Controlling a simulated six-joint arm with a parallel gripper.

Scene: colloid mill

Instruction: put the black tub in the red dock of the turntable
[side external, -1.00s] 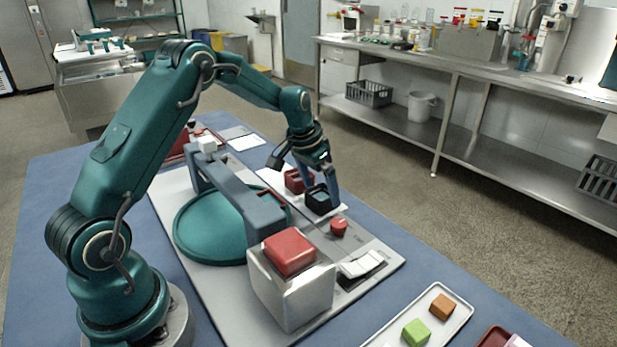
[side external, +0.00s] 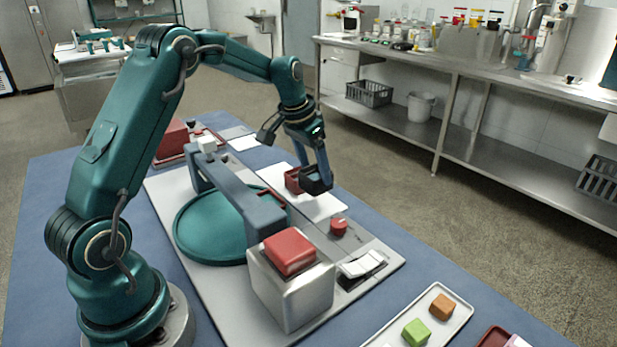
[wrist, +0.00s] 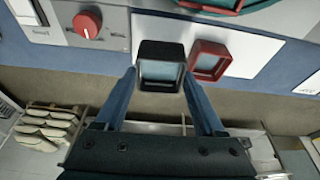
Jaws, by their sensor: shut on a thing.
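The black tub (side external: 317,182) is between the fingers of my gripper (side external: 314,172), which is shut on it. In the side view it appears above the white mat. In the wrist view the black tub (wrist: 160,50) looks upright and open-topped, with a finger at each side. The turntable (side external: 205,222) is a teal round plate under a blue-grey bridge, left of my gripper. Its red dock (side external: 272,196) shows only partly behind the bridge in the side view. Part of the red dock (wrist: 212,3) also shows at the top edge of the wrist view.
A red tub (side external: 292,180) stands on the white mat (side external: 320,205) close beside the black one. A red knob (side external: 338,226) and a steel box with a red top (side external: 290,250) are nearer the camera. The bridge (side external: 235,185) spans the plate.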

